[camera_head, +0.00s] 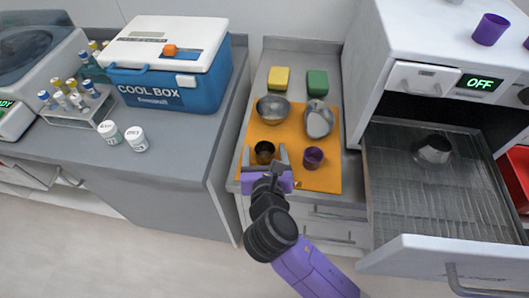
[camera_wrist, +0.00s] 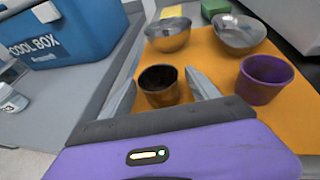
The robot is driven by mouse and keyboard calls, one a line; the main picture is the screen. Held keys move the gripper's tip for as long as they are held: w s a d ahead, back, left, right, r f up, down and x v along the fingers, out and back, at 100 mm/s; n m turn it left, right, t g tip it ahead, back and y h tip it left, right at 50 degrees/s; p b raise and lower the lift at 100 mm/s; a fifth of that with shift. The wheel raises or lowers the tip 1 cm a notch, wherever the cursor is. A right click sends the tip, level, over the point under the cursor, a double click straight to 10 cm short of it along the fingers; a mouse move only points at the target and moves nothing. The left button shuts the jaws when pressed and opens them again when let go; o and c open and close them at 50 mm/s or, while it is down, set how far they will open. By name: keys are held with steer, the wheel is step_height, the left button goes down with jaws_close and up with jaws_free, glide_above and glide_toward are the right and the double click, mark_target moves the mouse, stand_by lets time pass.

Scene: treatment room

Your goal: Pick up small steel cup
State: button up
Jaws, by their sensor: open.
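The small steel cup (camera_head: 264,151) stands upright on the orange mat (camera_head: 322,182), near its front left corner. It looks dark inside. My gripper (camera_head: 265,160) is open, with one finger on each side of the cup. In the wrist view the cup (camera_wrist: 160,84) sits between and slightly beyond the two fingertips (camera_wrist: 160,92). I cannot tell whether either finger touches it. The front of the cup shows in the wrist view; its lower part is partly hidden in the head view.
A purple cup (camera_head: 313,157) stands close on the right. Behind are a steel bowl (camera_head: 273,108) and a tilted steel bowl (camera_head: 319,120). Yellow (camera_head: 279,77) and green (camera_head: 317,82) blocks lie further back. The blue cool box (camera_head: 170,75) is left; an open drawer (camera_head: 400,200) is right.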

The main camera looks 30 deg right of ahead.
steer(key=shift+c, duration=0.2)
steer(key=c, duration=1.4)
